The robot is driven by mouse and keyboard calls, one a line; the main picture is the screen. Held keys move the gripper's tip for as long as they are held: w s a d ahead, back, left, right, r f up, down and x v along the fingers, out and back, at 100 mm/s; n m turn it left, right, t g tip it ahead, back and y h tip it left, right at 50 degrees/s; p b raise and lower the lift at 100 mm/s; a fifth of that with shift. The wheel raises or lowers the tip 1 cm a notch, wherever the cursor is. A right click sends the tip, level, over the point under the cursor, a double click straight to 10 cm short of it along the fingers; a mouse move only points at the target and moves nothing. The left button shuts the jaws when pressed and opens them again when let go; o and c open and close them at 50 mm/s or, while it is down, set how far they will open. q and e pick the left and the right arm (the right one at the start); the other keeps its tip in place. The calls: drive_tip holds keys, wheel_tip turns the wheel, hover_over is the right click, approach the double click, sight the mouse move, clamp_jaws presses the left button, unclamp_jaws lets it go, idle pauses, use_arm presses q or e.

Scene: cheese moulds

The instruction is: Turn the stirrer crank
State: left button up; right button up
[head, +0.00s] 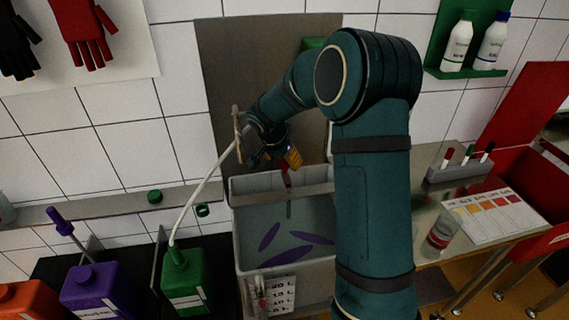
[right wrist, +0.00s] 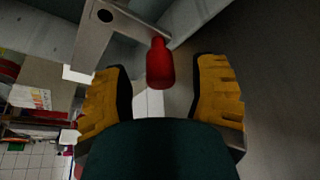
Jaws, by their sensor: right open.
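The stirrer crank has a red grip (head: 285,176) that shows just below my right gripper (head: 289,158), over the back of a grey vat (head: 281,183). Purple paddles (head: 297,254) lie inside the vat. In the right wrist view, the red grip (right wrist: 160,65) hangs between the yellow finger pads of my right gripper (right wrist: 163,78), towards their far ends, with a gap on both sides. A grey metal arm with a round hole (right wrist: 105,18) lies beside it. The right gripper is open and not closed on the grip. My left gripper is not in view.
Green (head: 187,284), purple (head: 99,289) and orange (head: 28,301) jugs stand left of the vat; a pale hose rises from the green one. A clear beaker (head: 441,232) and colour chart (head: 497,214) are at right. A metal panel (head: 224,81) stands behind.

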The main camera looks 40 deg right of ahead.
drive_tip(key=shift+x, duration=0.9)
clamp_jaws()
